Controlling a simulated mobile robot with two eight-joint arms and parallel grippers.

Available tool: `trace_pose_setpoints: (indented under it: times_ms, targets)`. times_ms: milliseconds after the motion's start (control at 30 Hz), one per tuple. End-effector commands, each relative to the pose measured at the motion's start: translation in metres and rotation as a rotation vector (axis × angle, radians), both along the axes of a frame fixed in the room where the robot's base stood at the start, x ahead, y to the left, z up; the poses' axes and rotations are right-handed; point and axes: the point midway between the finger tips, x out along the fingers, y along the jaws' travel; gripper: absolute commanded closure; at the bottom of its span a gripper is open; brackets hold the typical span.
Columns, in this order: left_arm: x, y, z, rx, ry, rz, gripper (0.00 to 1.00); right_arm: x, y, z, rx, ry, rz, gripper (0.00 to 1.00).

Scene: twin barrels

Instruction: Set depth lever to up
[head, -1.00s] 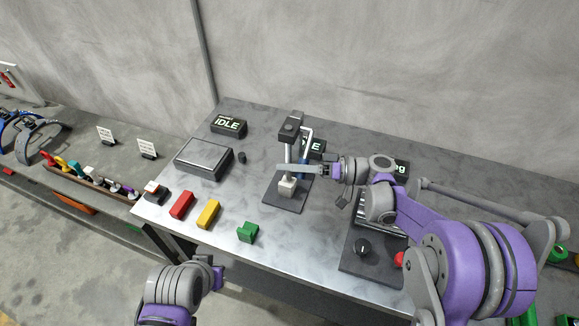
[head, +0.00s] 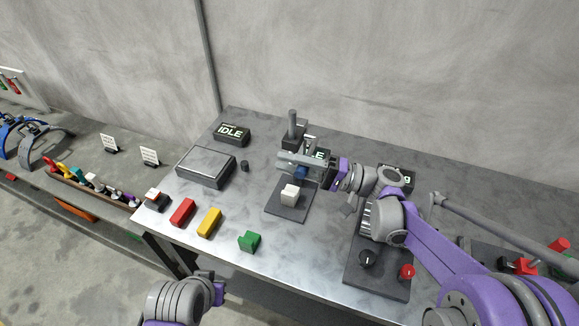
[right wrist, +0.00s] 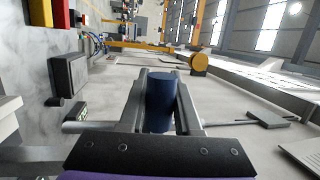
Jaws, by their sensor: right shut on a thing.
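A small press stands on a dark plate (head: 293,212), with a dark head block (head: 296,136) and a grey rod (head: 292,117) sticking up above it. My right gripper (head: 303,166) reaches in from the right, in front of the press, and is shut on a dark blue cylindrical grip (head: 300,173), which I take to be the depth lever's handle. In the right wrist view the blue grip (right wrist: 160,100) sits between the two fingers. The lever's arm is mostly hidden by my gripper. My left gripper (head: 218,285) is low at the front, away from the press; its jaws are unclear.
A white block (head: 290,194) sits on the press plate. Red (head: 183,212), yellow (head: 209,221) and green (head: 250,242) blocks line the bench front. An IDLE display (head: 231,134) stands behind a grey box (head: 206,166). A knob panel (head: 378,276) lies under my right arm.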

Motion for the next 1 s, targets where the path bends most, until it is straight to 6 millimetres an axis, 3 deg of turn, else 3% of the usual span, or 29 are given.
trace_pose_setpoints:
  times_ms: [600, 633, 767, 800, 1000]
  targets:
    - [0.0000, 0.0000, -0.0001, 0.000, 0.000, 0.000, 1.00, 0.0011, -0.0005, 0.0067, 0.020, 0.046, -0.001, 1.00]
    - [0.0000, 0.0000, -0.0001, 0.000, 0.000, 0.000, 1.00, 0.0011, -0.0005, 0.0068, 0.020, 0.046, -0.001, 0.66]
    - [0.0000, 0.0000, -0.0001, 0.000, 0.000, 0.000, 1.00, 0.0009, -0.0004, 0.0063, 0.018, 0.045, -0.001, 0.43]
    - [0.0000, 0.0000, -0.0002, 0.000, 0.000, 0.000, 1.00, 0.0008, -0.0003, 0.0061, 0.018, 0.045, 0.000, 0.38]
    - [0.0000, 0.0000, -0.0004, 0.000, 0.000, 0.000, 1.00, 0.0006, -0.0002, 0.0054, 0.017, 0.045, -0.001, 0.38]
